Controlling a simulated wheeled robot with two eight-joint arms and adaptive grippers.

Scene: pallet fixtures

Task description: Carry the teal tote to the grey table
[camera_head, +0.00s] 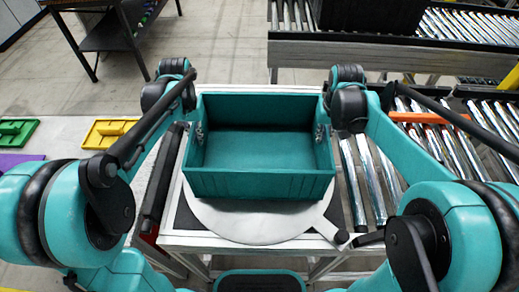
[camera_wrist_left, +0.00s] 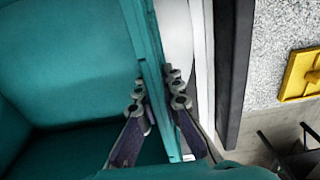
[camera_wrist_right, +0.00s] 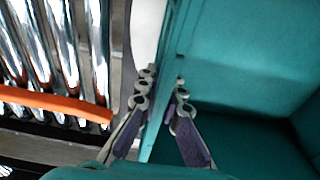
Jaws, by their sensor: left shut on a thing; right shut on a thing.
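The teal tote (camera_head: 262,185) is open-topped and looks empty. It is over a round light-grey plate (camera_head: 235,222) on a pale frame, and I cannot tell whether it touches the plate. My left gripper (camera_head: 200,132) is at the tote's left wall. In the left wrist view its fingers (camera_wrist_left: 158,100) stand on both sides of the wall, shut on it. My right gripper (camera_head: 323,132) is at the right wall. In the right wrist view its fingers (camera_wrist_right: 161,98) are shut on that wall. I cannot make out which table is the grey table.
Roller conveyors (camera_head: 462,125) lie to the right, with an orange bar (camera_head: 428,117) across one. A dark bin (camera_head: 370,15) sits on the far conveyor. A dark table (camera_head: 108,35) stands at the back left. Green (camera_head: 15,132) and yellow (camera_head: 108,133) trays lie at the left. Open floor (camera_head: 215,50) shows behind the tote.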

